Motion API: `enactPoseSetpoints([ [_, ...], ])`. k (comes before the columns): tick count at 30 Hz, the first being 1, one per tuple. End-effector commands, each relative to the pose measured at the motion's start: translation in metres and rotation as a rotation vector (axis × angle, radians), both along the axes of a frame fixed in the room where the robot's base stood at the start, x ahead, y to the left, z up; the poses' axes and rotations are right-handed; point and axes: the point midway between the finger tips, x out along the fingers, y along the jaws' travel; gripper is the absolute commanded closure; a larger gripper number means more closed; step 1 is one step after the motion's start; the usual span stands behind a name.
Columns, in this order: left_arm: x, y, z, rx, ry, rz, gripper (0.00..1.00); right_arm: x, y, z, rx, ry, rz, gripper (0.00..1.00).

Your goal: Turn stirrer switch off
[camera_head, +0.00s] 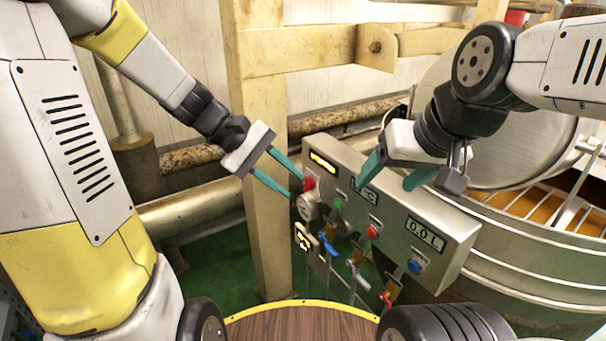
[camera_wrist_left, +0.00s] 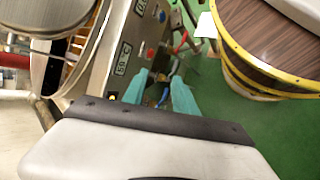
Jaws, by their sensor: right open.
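The grey control box (camera_head: 455,225) carries small displays and coloured buttons; it also shows in the left wrist view (camera_wrist_left: 118,35). At its left end are a red part (camera_head: 309,184) and a round pale knob (camera_head: 307,207). I cannot read which control is the stirrer switch. My left gripper (camera_head: 295,186) is open and empty, its teal fingertips close beside the red part; I cannot tell if they touch. The left wrist view shows its fingers spread (camera_wrist_left: 159,90). My right gripper (camera_head: 386,181) is open and empty in front of the box's upper edge.
Blue (camera_head: 328,246) and red (camera_head: 387,299) valve handles hang below the box. A large metal kettle (camera_head: 545,240) stands behind it at the right. A wooden post (camera_head: 262,150) rises behind my left gripper. A round wooden top with yellow rim (camera_head: 300,325) is at the front.

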Motion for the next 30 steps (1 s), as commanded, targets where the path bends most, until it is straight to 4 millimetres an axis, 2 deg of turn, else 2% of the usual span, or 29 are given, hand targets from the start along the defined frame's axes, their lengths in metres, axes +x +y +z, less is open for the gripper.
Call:
enactPoseSetpoints([
  [1, 0.013, -0.005, -0.01, -0.061, 0.065, 0.042, 0.66, 0.0, 0.0, 0.0, 0.0, 0.0, 0.0, 0.31],
  [5, 0.048, -0.016, -0.028, -0.225, 0.207, 0.157, 0.66, 0.0, 0.0, 0.0, 0.0, 0.0, 0.0, 0.31],
  [10, 0.098, -0.021, -0.059, -0.441, 0.377, 0.326, 0.66, 0.0, 0.0, 0.0, 0.0, 0.0, 0.0, 0.31],
  [18, 0.175, -0.002, -0.126, -0.781, 0.607, 0.629, 0.66, 0.0, 0.0, 0.0, 0.0, 0.0, 0.0, 0.31],
  [24, 0.209, 0.02, -0.172, -0.954, 0.702, 0.805, 0.66, 0.0, 0.0, 0.0, 0.0, 0.0, 0.0, 0.31],
  [30, 0.222, 0.027, -0.191, -1.021, 0.733, 0.876, 0.66, 0.0, 0.0, 0.0, 0.0, 0.0, 0.0, 0.31],
])
